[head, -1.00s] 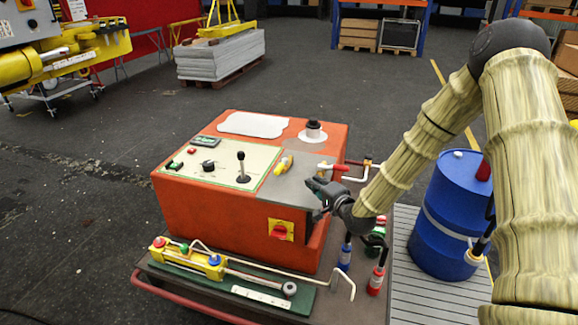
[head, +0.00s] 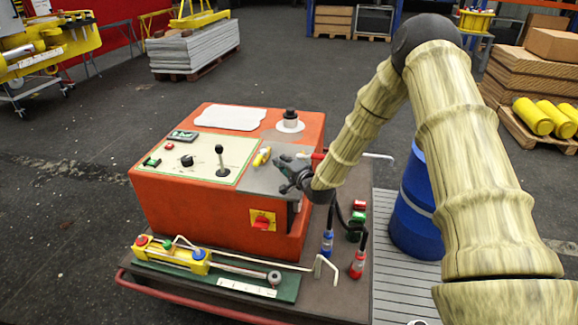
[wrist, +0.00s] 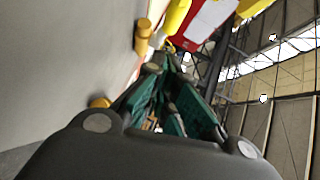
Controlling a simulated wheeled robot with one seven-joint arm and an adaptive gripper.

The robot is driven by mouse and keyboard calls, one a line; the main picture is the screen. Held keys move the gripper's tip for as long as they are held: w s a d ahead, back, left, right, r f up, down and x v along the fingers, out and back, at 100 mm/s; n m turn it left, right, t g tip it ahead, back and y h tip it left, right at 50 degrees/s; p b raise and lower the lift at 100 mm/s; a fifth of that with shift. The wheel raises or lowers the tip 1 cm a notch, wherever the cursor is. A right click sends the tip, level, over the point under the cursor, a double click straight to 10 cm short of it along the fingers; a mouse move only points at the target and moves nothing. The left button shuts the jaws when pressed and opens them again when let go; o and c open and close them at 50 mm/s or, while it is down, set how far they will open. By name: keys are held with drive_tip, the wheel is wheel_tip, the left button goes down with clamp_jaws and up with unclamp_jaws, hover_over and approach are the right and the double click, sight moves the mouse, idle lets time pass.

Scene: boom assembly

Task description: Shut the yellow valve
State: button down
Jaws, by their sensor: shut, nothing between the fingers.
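The yellow valve (head: 262,157) has a small yellow handle on the grey top plate at the right of the orange console (head: 170,205). My gripper (head: 280,163) is just right of the handle in the head view, with its tips close to it. I cannot tell whether they touch. In the wrist view my gripper (wrist: 172,85) has its dark green fingers together with nothing seen between them. Yellow parts (wrist: 143,37) show beside the fingers there; I cannot tell which one is the valve handle.
A red-handled valve (head: 317,156) is partly behind my gripper. A black lever (head: 220,160) and a black knob (head: 290,118) stand on the console. A yellow hand pump (head: 170,252) lies in front. A blue drum (head: 412,215) stands right, partly behind my arm.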

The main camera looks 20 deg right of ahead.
sight(260, 158)
drive_tip(key=shift+w+a+f+p, duration=0.25)
drive_tip(key=shift+w+a, duration=0.45)
drive_tip(key=shift+a, duration=0.2)
drive_tip(key=shift+w+a+f+p, duration=0.1)
drive_tip(key=shift+w+a+f, duration=0.1)
drive_tip(key=shift+w+a, duration=0.6)
drive_tip(key=shift+s, duration=0.1)
